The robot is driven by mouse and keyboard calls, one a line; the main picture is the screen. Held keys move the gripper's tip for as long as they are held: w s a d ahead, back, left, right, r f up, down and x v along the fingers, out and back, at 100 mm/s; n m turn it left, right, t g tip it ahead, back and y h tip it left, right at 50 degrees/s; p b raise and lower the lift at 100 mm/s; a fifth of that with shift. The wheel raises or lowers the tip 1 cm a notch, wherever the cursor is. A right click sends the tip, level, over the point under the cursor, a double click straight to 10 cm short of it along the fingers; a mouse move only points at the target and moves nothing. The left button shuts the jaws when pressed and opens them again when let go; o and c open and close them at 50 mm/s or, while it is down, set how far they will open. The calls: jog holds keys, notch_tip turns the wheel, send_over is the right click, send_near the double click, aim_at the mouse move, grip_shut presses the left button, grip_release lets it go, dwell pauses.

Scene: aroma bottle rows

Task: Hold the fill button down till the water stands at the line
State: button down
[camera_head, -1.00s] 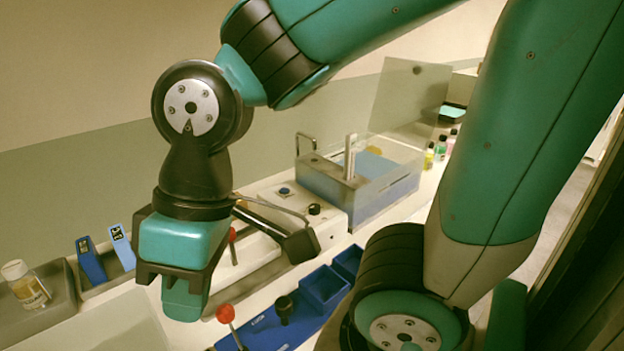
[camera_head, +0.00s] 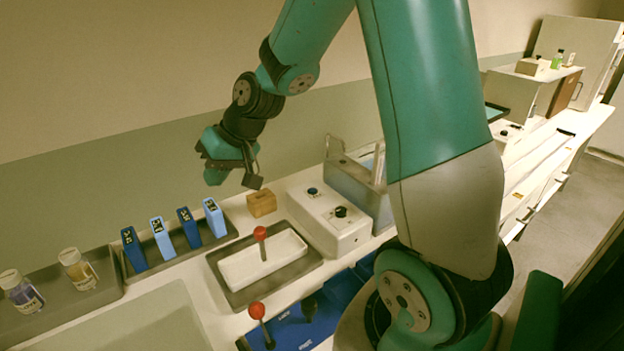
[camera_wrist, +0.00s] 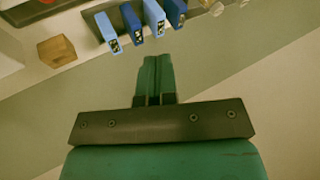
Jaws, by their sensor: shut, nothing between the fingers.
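A white control box (camera_head: 325,222) stands right of centre on the counter. On its top are a blue button (camera_head: 312,191) and a black knob (camera_head: 340,212). Behind it a see-through tank (camera_head: 358,188) with a bent spout is partly hidden by my arm. I cannot make out a fill line or the water level. My gripper (camera_head: 214,177) is in the air left of the box, apart from the button. In the wrist view my gripper (camera_wrist: 155,62) has its fingers together with nothing between them.
A wooden block (camera_head: 262,204) sits left of the box. A white tray (camera_head: 262,262) with a red-knobbed lever lies in front. Several blue cartridges (camera_head: 162,238) stand in a rack, with two bottles (camera_head: 77,269) farther left. The cartridges and block also show in the wrist view (camera_wrist: 57,51).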

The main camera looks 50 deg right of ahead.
jog(key=w+d+f+m+t+h+p, duration=0.1)
jog(key=w+d+m, duration=0.1)
jog(key=d, duration=0.4)
jog(key=w+d+f+m+t+p, duration=0.1)
jog(key=w+d, duration=0.2)
jog(key=d, duration=0.3)
jog(key=m+t+h+p, duration=0.2)
jog(key=m+h+p, duration=0.2)
jog(key=m+h, duration=0.15)
send_over(314, 189)
notch_tip(314, 189, down, 8)
jog(key=shift+s+m+y, duration=0.1)
jog(key=shift+m+y, duration=0.35)
notch_tip(314, 189, down, 9)
jog(key=b, duration=0.5)
jog(key=shift+r, duration=0.15)
jog(key=shift+f+b, duration=0.4)
jog(key=shift+b, duration=0.25)
jog(key=shift+f+b, duration=0.35)
dwell(2.5)
